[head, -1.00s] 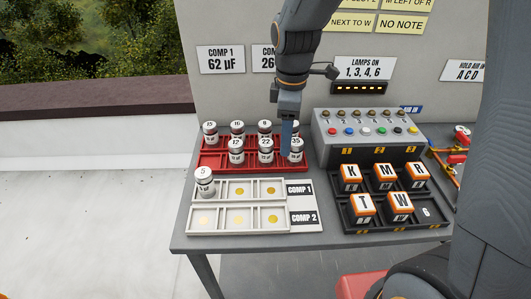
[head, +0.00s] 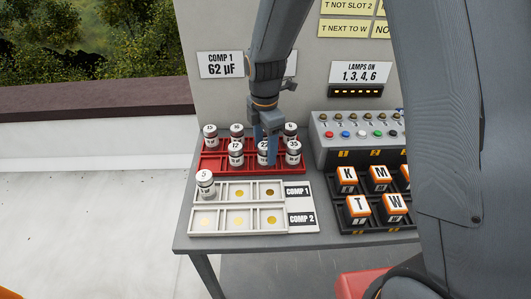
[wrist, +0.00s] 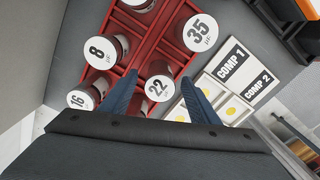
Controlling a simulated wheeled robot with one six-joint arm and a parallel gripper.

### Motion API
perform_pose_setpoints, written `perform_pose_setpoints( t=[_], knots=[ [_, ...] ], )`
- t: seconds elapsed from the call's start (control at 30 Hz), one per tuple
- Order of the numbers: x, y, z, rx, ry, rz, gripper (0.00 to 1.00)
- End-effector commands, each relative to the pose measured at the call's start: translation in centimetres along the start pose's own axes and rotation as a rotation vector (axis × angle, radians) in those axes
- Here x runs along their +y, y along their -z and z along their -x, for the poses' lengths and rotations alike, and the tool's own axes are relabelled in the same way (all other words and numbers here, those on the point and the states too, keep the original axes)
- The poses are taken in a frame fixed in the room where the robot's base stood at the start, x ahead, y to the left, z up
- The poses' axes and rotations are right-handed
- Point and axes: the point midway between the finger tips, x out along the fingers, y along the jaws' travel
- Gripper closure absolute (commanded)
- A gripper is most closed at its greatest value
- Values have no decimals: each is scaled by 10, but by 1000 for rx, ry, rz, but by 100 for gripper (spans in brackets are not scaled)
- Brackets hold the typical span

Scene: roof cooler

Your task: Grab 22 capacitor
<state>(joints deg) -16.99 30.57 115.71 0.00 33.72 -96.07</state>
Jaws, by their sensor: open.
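The 22 capacitor (head: 264,158) is a pale can with a numbered white top. It stands in the front row of the red rack (head: 209,165), between the 12 capacitor (head: 236,152) and the 35 capacitor (head: 293,153). My gripper (head: 267,155) is open over it, with its blue fingers pointing down. In the wrist view, the 22 top (wrist: 158,88) shows between the two fingers (wrist: 158,85), one on each side. I cannot tell whether either finger touches it. The fingers partly hide the can in the head view.
The 8 capacitor (wrist: 101,52) and 16 capacitor (wrist: 81,99) stand close to the left finger. The 5 capacitor (head: 205,184) stands in the left slot of the white COMP 1 tray (head: 222,191). A lamp box (head: 350,132) and a black tray of lettered blocks (head: 345,224) are right.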

Motion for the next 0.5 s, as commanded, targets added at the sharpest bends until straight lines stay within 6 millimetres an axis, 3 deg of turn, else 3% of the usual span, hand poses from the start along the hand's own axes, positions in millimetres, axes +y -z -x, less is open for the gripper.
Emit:
perform_pose_setpoints(
  t=[0.17, 0.4, 0.5],
  knots=[
    [0, 0, -14, 0, 1, 0, 44],
    [0, 0, -16, 0, 0, 0, 44],
    [0, 0, -15, 0, 0, -1, 58]
  ],
)
